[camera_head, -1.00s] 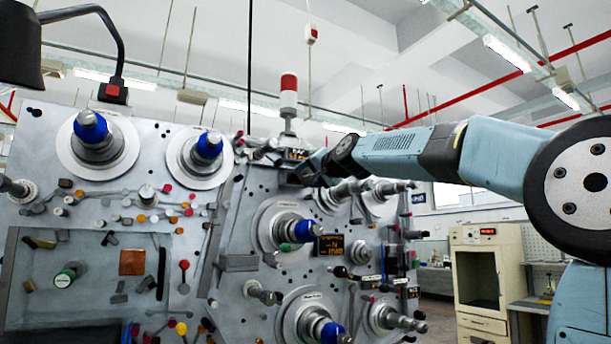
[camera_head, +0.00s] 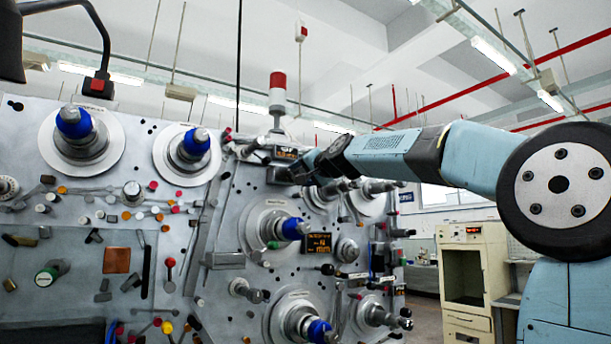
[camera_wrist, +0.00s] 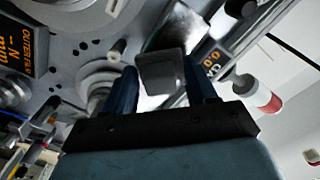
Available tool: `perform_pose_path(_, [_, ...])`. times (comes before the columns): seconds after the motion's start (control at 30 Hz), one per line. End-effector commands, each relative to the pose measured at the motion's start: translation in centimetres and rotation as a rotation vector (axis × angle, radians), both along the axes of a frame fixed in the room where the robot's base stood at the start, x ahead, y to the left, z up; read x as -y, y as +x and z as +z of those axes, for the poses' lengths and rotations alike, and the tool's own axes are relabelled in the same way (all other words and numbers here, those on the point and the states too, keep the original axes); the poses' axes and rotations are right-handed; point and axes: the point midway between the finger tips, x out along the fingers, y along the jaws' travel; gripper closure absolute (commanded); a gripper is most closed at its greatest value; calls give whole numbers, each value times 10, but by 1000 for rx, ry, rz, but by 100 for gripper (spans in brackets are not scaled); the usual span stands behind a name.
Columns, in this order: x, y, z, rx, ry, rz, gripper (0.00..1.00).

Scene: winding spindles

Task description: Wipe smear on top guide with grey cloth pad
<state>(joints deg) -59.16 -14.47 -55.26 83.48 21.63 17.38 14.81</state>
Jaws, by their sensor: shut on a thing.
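My gripper (camera_wrist: 163,82) is shut on the grey cloth pad (camera_wrist: 162,72), a small dark grey block between its two blue fingers. The top guide (camera_wrist: 192,20) is a shiny metal piece just beyond the pad in the wrist view. A dark patch on it looks like the smear (camera_wrist: 174,36). The pad overlaps the guide's near part in that view; I cannot tell whether they touch. In the head view my gripper (camera_head: 296,174) is at the upper middle of the machine panel, beside the grey block of the guide (camera_head: 276,178). The pad is not clear there.
The panel (camera_head: 60,225) carries several protruding spindles, such as the blue-capped one (camera_head: 73,122). A cream cabinet (camera_head: 475,265) stands at right.

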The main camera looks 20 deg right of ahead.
Motion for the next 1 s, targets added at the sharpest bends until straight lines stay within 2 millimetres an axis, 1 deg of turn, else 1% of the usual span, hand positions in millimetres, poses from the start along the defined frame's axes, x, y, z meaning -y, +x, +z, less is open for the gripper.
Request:
perform_pose_path(0.3, [-20,-3,0,0,0,-1,68])
perform_pose_path(0.57, [-28,-3,0,1,-1,-1,68])
perform_pose_path(1.0, [-58,-7,0,1,-1,-1,68])
